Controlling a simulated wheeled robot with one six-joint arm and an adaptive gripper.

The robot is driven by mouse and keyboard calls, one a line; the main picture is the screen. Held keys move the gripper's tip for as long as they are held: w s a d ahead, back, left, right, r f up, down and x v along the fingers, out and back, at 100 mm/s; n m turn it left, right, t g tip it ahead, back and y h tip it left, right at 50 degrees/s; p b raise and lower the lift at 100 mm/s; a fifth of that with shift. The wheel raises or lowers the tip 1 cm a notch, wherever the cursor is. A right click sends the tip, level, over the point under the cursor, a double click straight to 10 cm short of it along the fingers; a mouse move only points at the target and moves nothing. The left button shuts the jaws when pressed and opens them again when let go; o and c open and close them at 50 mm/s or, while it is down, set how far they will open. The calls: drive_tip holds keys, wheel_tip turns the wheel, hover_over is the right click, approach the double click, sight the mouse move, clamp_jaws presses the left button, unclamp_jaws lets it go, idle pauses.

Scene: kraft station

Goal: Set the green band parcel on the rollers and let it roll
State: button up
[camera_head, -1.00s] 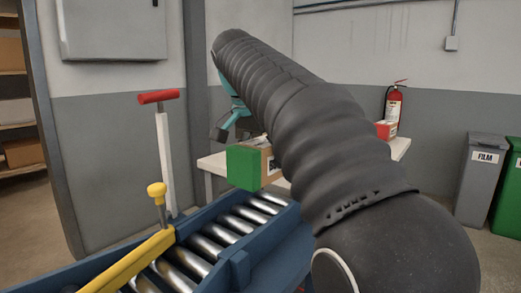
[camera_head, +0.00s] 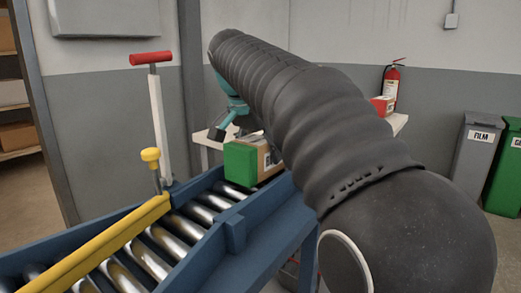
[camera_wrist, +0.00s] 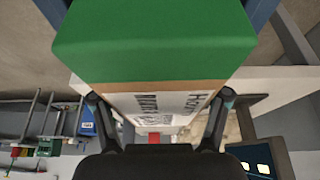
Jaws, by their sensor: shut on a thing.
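The green band parcel (camera_head: 240,164), a cardboard box with a green end and a printed label, is at the far upper end of the roller conveyor (camera_head: 235,232) in the head view. It is low between the blue rails, at or just above the rollers (camera_head: 199,214); contact cannot be made out. In the wrist view the parcel (camera_wrist: 150,42) fills the top, green end uppermost. My gripper (camera_wrist: 160,117) has a dark finger on each side of the parcel and is shut on it. In the head view my arm hides part of the gripper.
A yellow bar (camera_head: 105,243) crosses the rollers lower down, beside a post with a red T-handle (camera_head: 151,58). A white table (camera_head: 399,122) with a red box (camera_head: 383,105) stands behind. Grey and green bins are at the right. The rollers between parcel and bar are clear.

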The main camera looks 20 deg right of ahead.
drive_tip(key=o, duration=1.5)
drive_tip(key=shift+c, duration=0.2)
